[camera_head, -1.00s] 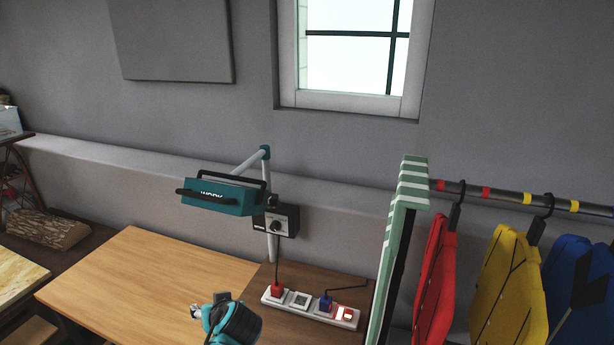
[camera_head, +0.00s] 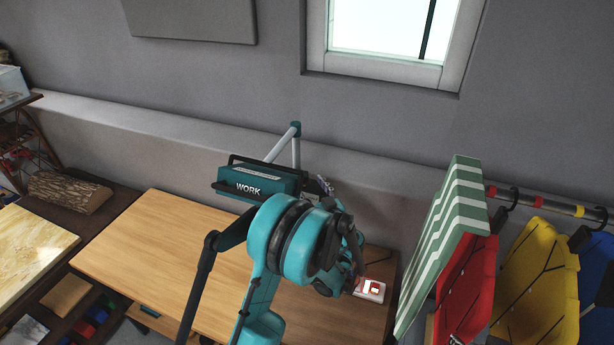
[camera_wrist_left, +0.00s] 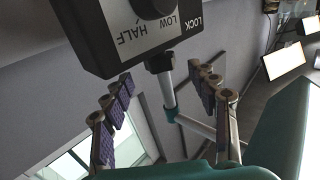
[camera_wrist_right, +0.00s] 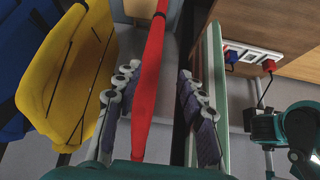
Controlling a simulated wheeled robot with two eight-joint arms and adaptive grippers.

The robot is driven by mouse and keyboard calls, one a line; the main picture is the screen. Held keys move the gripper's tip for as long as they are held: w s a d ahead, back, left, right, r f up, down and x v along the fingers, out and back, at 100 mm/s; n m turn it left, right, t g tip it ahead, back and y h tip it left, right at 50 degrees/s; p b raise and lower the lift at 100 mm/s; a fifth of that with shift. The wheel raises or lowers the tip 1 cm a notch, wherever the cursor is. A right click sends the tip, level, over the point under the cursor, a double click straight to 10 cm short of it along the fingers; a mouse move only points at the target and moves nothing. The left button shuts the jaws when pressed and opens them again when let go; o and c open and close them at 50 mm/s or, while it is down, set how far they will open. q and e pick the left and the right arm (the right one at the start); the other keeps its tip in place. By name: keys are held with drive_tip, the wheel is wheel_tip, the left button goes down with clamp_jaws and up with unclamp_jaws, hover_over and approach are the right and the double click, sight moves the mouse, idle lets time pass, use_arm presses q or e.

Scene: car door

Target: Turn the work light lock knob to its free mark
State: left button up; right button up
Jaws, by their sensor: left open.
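The teal work light (camera_head: 255,184), marked WORK, stands on a grey jointed arm at the back of the bench. In the left wrist view a black control box (camera_wrist_left: 110,40) fills the top, with a dark round knob (camera_wrist_left: 150,6) cut off by the frame edge. My left gripper (camera_wrist_left: 160,80) is open below the box, apparently holding nothing. In the head view its fingers (camera_head: 325,186) are beside the light; my arm hides the box. My right gripper (camera_wrist_right: 155,90) is open.
A red panel (camera_wrist_right: 150,85) stands edge-on between the right fingers, seemingly untouched. A yellow panel (camera_head: 540,260), a hanging rail (camera_head: 545,203) and a striped green board (camera_head: 448,225) stand right. A power strip (camera_head: 370,290) lies on the bench. The wooden benchtop (camera_head: 150,235) is clear at left.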

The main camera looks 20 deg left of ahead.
sight(305, 179)
use_arm(q)
drive_tip(key=shift+x, duration=2.15)
drive_tip(key=c, duration=1.2)
drive_tip(key=shift+o, duration=0.2)
